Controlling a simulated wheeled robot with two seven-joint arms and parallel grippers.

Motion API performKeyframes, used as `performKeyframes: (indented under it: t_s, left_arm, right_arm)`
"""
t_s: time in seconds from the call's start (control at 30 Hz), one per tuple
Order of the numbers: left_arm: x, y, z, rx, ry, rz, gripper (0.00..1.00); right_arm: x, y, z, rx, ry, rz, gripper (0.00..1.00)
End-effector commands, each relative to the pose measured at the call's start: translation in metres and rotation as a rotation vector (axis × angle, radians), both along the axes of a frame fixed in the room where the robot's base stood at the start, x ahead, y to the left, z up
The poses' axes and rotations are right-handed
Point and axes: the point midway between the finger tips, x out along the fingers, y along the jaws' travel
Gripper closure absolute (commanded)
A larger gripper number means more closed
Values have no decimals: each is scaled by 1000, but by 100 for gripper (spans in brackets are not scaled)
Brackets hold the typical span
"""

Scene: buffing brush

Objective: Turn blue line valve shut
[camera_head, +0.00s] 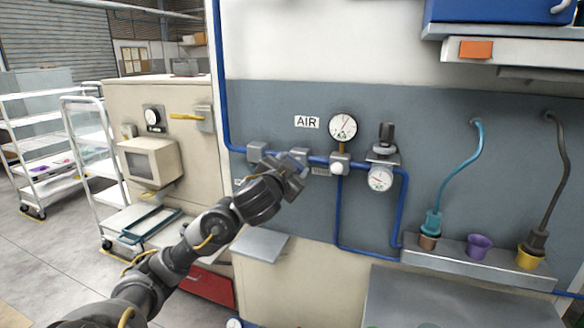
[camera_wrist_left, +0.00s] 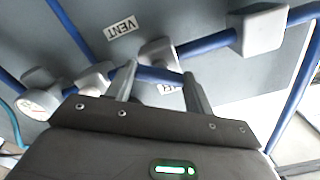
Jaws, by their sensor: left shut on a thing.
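The blue line (camera_head: 318,159) runs across the grey wall panel below the AIR label (camera_head: 307,122). My left gripper (camera_head: 290,170) is at this line, left of the round gauge, and covers most of the valve there. The valve's grey body (camera_wrist_left: 158,52) sits on the blue line (camera_wrist_left: 206,43) just beyond the fingers. The handle's angle cannot be made out. My right gripper is not in view.
A white gauge (camera_head: 343,127) and a regulator with a second gauge (camera_head: 381,178) stand right of the gripper. A grey block (camera_head: 256,151) is on the line to its left. A VENT label (camera_wrist_left: 122,25) is close by. A ledge (camera_head: 475,262) with coloured cups lies lower right.

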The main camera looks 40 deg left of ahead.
Motion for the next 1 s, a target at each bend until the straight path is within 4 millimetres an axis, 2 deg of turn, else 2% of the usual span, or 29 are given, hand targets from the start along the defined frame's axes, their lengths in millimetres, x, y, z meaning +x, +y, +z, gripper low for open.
performKeyframes:
  t_s: [0.7, 1.0]
  left_arm:
    - [0, 0, -1, 633, 223, 1, 70]
    - [0, 0, -1, 828, 292, 2, 70]
  right_arm:
    - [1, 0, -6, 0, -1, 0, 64]
    - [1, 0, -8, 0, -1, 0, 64]
